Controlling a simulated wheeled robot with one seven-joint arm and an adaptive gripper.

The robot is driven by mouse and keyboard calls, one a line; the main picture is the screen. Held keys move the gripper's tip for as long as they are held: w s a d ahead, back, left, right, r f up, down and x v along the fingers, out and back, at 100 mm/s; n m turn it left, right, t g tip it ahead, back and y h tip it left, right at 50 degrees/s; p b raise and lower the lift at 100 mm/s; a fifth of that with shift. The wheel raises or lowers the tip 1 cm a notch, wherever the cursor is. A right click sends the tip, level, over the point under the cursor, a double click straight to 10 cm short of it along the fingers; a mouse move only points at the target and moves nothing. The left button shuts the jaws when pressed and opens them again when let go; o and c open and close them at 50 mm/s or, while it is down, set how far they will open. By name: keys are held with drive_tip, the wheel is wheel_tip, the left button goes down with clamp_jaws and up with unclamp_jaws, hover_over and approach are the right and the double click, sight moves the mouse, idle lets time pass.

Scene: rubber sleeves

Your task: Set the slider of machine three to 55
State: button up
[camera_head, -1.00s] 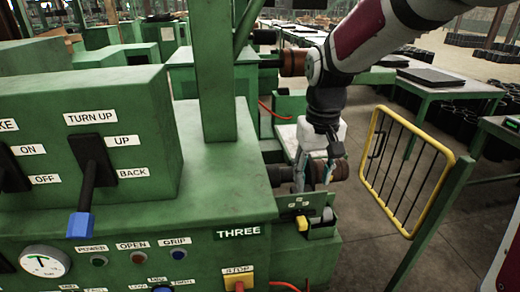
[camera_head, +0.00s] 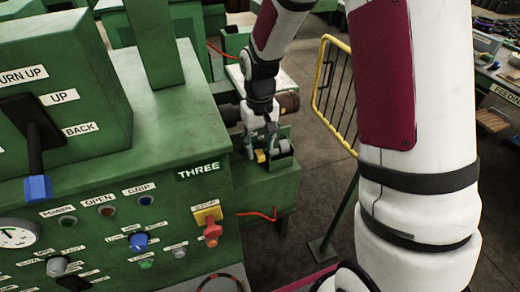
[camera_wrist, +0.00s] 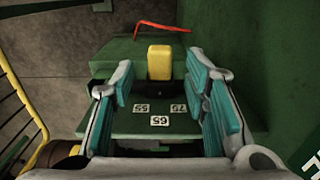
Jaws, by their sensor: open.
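Machine three (camera_head: 180,205) is the green cabinet with a white THREE label. Its yellow slider knob (camera_head: 260,156) sits on a small green ledge at the cabinet's right side. In the wrist view the yellow slider (camera_wrist: 159,62) stands near the middle, with plates 55 (camera_wrist: 141,108), 65 (camera_wrist: 160,120) and 75 (camera_wrist: 178,108) below it in the picture. My gripper (camera_head: 261,143) is just over the ledge, pointing down. In the wrist view its teal-padded fingers (camera_wrist: 161,80) are apart, one on each side of the slider in the picture. I cannot tell whether they touch it.
A dark round pipe end (camera_head: 288,102) lies close behind my gripper. A panel with buttons and a red-and-yellow stop switch (camera_head: 211,228) faces front. A yellow barrier (camera_head: 328,90) stands to the right. A red hose (camera_wrist: 160,26) lies beyond the slider.

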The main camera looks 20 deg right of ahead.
drive_tip(key=shift+f, duration=1.25)
clamp_jaws()
drive_tip(key=shift+d, duration=1.3)
unclamp_jaws()
drive_tip(key=shift+d, duration=0.1)
wheel_tip(320, 180, up, 12)
